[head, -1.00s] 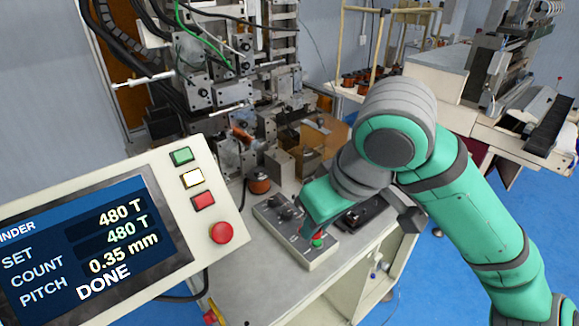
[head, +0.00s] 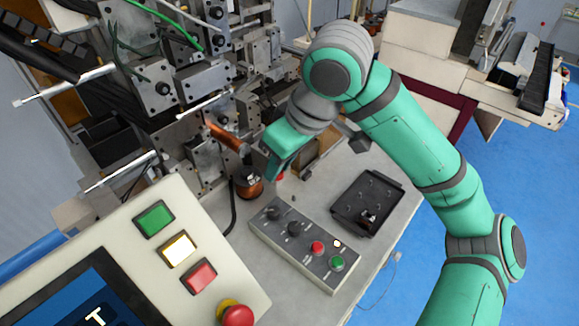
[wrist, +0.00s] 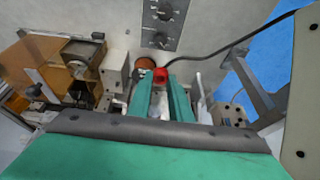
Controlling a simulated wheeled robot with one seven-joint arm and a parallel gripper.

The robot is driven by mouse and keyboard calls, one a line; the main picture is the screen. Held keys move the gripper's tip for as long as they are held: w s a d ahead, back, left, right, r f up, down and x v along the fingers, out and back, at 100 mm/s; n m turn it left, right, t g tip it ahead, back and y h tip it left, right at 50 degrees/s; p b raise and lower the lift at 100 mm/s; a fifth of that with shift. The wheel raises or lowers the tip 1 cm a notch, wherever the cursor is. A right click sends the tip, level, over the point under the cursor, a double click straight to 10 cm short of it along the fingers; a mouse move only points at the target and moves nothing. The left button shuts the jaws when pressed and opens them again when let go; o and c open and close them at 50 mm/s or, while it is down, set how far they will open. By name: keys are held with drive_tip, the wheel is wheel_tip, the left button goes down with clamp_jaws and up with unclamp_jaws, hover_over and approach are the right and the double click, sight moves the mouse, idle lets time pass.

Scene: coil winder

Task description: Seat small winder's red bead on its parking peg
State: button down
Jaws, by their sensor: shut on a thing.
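The red bead (wrist: 160,74) shows at the tips of my gripper (wrist: 162,88) in the wrist view, and the fingers are shut on it. In the head view my gripper (head: 272,175) points down beside the copper spool (head: 248,182), at the foot of the small winder (head: 165,85). In the wrist view the copper spool (wrist: 136,65) lies just left of the bead. I cannot make out which part is the parking peg; the fingers hide part of the area.
A control box (head: 305,247) with knobs and red and green buttons stands in front. A black tray (head: 368,203) lies to its right. The operator panel (head: 130,270) fills the lower left. A black cable (wrist: 220,46) runs across the bench. Bare bench top lies around the box.

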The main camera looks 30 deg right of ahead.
drive_tip(key=w+d+f+n, duration=0.1)
drive_tip(key=w+d+f, duration=0.3)
drive_tip(key=f, duration=0.2)
drive_tip(key=n, duration=0.2)
hover_over(293, 195)
drive_tip(key=shift+y, duration=0.4)
drive_tip(key=f, duration=0.8)
drive_tip(key=shift+s+d+f, duration=0.2)
drive_tip(key=shift+s+f, duration=0.15)
drive_tip(key=shift+f, duration=1.85)
drive_tip(key=shift+f, duration=1.1)
drive_tip(key=c, duration=1.5)
unclamp_jaws()
drive_tip(key=shift+c, duration=0.2)
drive_tip(key=v, duration=1)
drive_tip(key=shift+r, duration=0.45)
